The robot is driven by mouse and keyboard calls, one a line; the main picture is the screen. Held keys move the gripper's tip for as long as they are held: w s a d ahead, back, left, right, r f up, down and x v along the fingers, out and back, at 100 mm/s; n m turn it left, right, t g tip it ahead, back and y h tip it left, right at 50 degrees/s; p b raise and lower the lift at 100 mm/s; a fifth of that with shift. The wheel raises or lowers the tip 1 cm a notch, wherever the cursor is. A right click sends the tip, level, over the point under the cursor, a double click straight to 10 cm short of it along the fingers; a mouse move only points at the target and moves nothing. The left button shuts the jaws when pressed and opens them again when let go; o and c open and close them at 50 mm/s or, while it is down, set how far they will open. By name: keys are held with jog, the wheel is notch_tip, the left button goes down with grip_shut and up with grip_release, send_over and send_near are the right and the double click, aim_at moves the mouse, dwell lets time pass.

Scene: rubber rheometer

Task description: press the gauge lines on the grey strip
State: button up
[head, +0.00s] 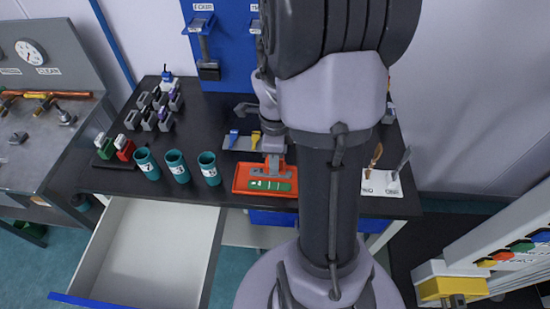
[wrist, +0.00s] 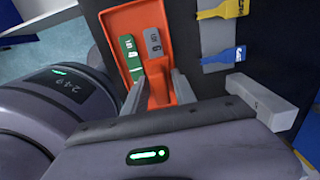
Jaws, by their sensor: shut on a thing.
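My gripper (head: 274,160) is over the tray's far side. In the wrist view my gripper (wrist: 157,88) is shut on an orange tool (wrist: 157,92), just off the grey strip's near end. Whether the tool touches the strip I cannot tell.
A blue tool (head: 233,136) and a yellow tool (head: 255,137) lie on a grey pad behind the tray. Numbered teal cups (head: 178,166) stand to the left. A white holder (head: 382,184) stands right. An open drawer (head: 155,245) juts out below the table.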

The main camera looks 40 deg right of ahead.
jog(key=shift+f+b, duration=0.6)
jog(key=shift+b, duration=0.05)
dwell(1.8)
notch_tip(320, 180, up, 7)
jog(key=p, duration=0.5)
jog(key=shift+r, duration=0.15)
dwell(0.4)
